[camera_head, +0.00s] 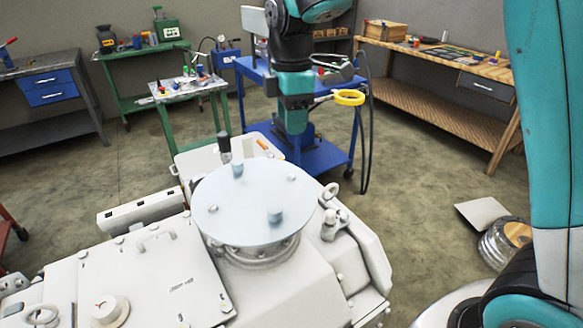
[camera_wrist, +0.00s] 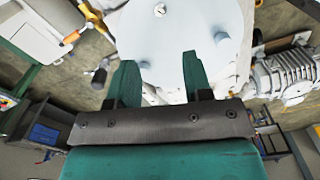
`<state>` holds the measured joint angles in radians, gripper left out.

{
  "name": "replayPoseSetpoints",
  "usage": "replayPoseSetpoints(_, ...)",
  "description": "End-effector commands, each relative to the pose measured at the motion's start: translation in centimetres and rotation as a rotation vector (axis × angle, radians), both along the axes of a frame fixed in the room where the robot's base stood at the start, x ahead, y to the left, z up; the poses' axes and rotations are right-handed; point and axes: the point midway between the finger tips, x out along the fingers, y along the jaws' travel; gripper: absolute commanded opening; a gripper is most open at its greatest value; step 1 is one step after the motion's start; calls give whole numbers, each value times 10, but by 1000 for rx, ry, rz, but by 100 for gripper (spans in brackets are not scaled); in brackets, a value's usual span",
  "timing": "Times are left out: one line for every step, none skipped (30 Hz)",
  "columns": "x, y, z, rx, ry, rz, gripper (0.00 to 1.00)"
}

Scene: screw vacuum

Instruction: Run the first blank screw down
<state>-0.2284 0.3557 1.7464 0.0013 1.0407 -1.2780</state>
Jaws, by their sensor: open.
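A round pale blank plate (camera_head: 250,205) lies on top of the white vacuum machine (camera_head: 140,275). Small silver screw heads sit on it, one at the left (camera_head: 213,208) and one at the right (camera_head: 291,177). Two short pale cylinders stand on it, at the back (camera_head: 238,170) and front (camera_head: 274,216). The wrist view also shows the plate (camera_wrist: 185,40), with a screw head (camera_wrist: 160,10) near its top. I cannot tell which screw is first. My gripper (camera_wrist: 160,60) is open, its two teal fingers apart and empty. In the head view, my gripper (camera_head: 293,112) points down behind the plate.
A black-handled part (camera_head: 224,145) stands upright behind the plate. A blue cart (camera_head: 325,130) stands behind, a green-legged table (camera_head: 190,90) at back left and a wooden bench (camera_head: 440,60) at right.

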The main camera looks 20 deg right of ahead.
Motion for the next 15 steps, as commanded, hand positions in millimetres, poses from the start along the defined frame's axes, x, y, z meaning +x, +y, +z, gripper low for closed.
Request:
replayPoseSetpoints(-1,0,-12,-2,6,0,46)
replayPoseSetpoints(-1,0,-19,-2,6,0,46)
replayPoseSetpoints(-1,0,-28,-1,5,0,46)
replayPoseSetpoints(-1,0,-35,-1,6,0,46)
replayPoseSetpoints(-2,0,-43,-2,7,0,46)
replayPoseSetpoints(-1,0,-51,-1,6,0,46)
replayPoseSetpoints(-1,0,-58,-1,5,0,46)
replayPoseSetpoints(-2,0,-65,-1,6,0,46)
replayPoseSetpoints(-2,0,-74,-1,5,0,46)
replayPoseSetpoints(-1,0,-80,-1,5,0,46)
replayPoseSetpoints(-1,0,-86,-1,5,0,46)
replayPoseSetpoints(-2,0,-93,-1,5,0,46)
replayPoseSetpoints(-2,0,-98,0,4,0,46)
replayPoseSetpoints(-1,0,-102,0,3,0,46)
replayPoseSetpoints(-1,0,-108,0,2,0,46)
